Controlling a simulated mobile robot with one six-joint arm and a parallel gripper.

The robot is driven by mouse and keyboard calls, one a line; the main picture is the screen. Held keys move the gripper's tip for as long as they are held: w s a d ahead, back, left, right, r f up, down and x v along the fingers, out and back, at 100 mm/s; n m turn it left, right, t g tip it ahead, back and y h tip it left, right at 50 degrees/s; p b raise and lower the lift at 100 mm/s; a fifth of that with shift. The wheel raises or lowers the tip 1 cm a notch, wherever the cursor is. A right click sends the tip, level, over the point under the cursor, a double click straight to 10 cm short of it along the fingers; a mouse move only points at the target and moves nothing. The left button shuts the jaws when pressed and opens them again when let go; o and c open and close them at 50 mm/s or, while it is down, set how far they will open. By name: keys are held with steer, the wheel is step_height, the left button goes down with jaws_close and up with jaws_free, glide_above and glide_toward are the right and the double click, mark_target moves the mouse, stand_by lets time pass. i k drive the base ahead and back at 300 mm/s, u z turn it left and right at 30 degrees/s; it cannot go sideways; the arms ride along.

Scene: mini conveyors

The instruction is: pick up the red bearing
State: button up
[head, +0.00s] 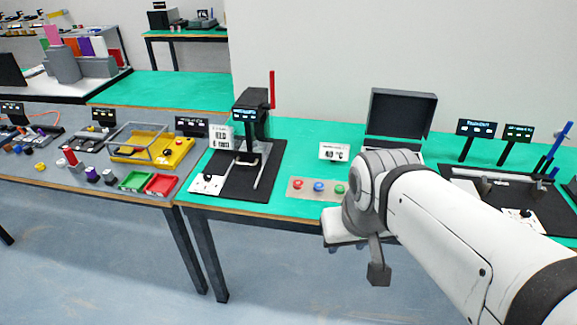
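A small red round piece (297,184), which looks like the red bearing, sits on a beige plate (308,195) near the front edge of the green table. A blue round piece (318,186) and a green one (340,188) sit to its right on the same plate. My gripper (378,272) hangs at the end of my white arm, to the right of the plate and lower in the picture. Only part of it shows, with one dark grey finger-like end. The wrist hides the rest, so its opening and anything in it cannot be seen.
A press-like machine (250,130) on a black mat stands left of the plate. A small sign (333,152) stands behind it. An open dark case (398,115) stands at the back right. My arm covers part of the table's right side. Bins (160,184) sit on the left table.

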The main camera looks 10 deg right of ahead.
mark_target(298, 184)
steer(key=z, duration=0.05)
steer(key=i, duration=1)
steer(key=u, duration=0.05)
